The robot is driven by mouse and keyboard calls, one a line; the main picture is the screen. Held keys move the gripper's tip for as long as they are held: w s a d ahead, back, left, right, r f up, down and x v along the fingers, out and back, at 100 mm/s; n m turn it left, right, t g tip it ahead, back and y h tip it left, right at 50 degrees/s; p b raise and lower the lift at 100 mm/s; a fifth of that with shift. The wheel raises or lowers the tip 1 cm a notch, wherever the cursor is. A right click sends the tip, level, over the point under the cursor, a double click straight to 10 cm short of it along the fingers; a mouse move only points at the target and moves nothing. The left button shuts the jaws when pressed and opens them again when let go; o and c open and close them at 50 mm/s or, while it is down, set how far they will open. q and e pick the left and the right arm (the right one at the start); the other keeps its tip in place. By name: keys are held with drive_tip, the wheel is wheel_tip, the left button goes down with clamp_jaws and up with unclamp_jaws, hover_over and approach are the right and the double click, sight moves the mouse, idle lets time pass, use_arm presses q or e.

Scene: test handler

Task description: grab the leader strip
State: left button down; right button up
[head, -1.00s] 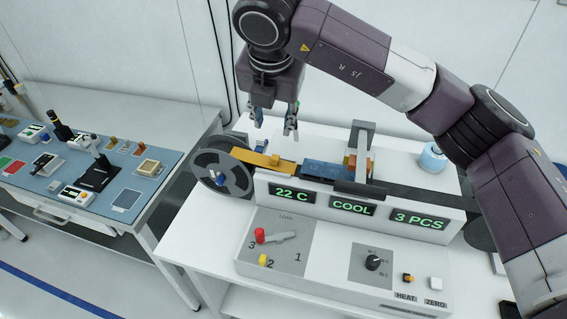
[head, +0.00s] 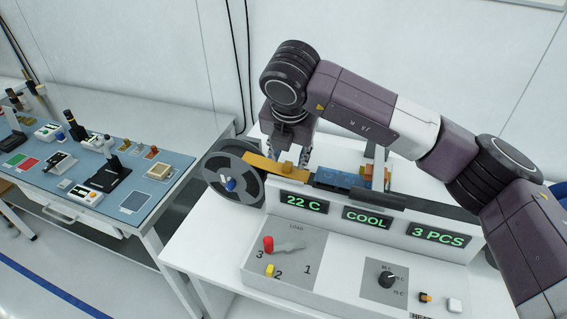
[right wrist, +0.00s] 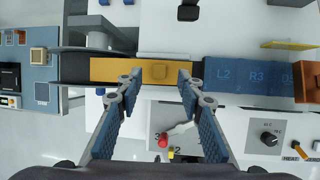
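The leader strip is an orange-yellow band (head: 262,164) with a small raised block, running from the black reel (head: 214,163) to the blue pocketed strip (head: 340,180) on the white machine. It also shows in the right wrist view (right wrist: 115,70), with its raised block (right wrist: 158,72) between my fingers. My right gripper (right wrist: 160,84) is open, one blue-padded finger on each side of the block. Nothing is held, and I cannot tell whether the fingers touch the strip. In the head view the right gripper (head: 291,150) is low at the strip, its fingertips partly hidden. My left gripper is out of view.
The machine's front has green displays (head: 366,218), a lever with a red knob (head: 268,244) and a dial (head: 386,279). A blue-topped bench (head: 100,170) with small devices is at the left.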

sight(288, 164)
drive_tip(key=shift+p+x, duration=0.5)
drive_tip(key=shift+x, duration=1.05)
clamp_jaws()
